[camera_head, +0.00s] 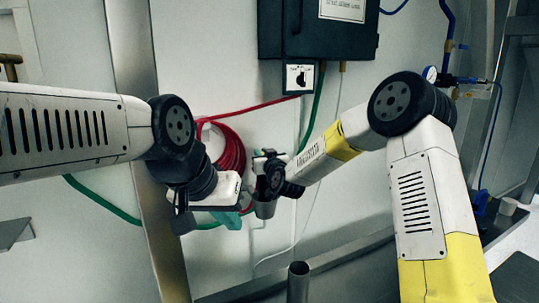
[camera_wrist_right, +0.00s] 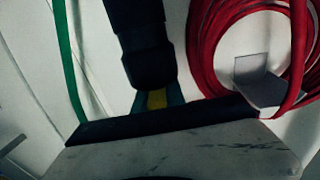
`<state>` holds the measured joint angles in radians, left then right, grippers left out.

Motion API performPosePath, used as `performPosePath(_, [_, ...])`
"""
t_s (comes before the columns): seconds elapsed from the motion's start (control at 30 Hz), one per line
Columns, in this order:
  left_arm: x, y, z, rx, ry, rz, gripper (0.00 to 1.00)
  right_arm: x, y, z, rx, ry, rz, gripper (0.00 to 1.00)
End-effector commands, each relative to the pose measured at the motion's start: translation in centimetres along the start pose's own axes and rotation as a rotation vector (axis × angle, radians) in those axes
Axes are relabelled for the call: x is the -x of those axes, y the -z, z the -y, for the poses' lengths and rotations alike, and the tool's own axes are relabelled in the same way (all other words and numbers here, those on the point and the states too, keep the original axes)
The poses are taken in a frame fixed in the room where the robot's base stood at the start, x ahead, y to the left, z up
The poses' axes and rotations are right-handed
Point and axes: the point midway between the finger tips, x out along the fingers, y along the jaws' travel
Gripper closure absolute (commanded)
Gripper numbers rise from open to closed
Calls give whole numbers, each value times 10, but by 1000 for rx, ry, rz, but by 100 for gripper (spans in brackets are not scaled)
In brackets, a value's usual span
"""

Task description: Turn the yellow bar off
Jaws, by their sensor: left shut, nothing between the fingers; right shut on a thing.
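My left gripper (camera_head: 230,217) hangs below its white housing left of centre in the head view. Its teal fingers are shut and empty. My right gripper (camera_head: 268,174) is close to its right, a little higher, with its fingertips hidden there. In the right wrist view, a small yellow piece (camera_wrist_right: 157,99), likely the yellow bar, shows between teal fingers, and my right gripper is shut on it. A dark, blurred cylinder (camera_wrist_right: 143,45) covers the area just above it. The bar cannot be made out in the head view.
A red hose coil (camera_head: 232,150) hangs on the wall behind the grippers. A green hose (camera_head: 312,115) runs past it. A dark wall box (camera_head: 318,35) and a small switch plate (camera_head: 299,77) are above. A metal pipe (camera_head: 298,283) stands below.

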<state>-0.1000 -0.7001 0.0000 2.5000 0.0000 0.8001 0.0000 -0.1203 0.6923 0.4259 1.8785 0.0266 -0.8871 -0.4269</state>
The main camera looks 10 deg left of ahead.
Motion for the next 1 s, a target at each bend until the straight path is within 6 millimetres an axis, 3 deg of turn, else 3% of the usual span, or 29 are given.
performPosePath(0.37, [0, 0, 0, 0, 0, 0, 100, 0, 0, 2, 0, 156, 1, 100])
performPosePath(1.0, [0, 0, 0, 0, 0, 0, 100, 5, 0, 16, 2, 667, -2, 100])
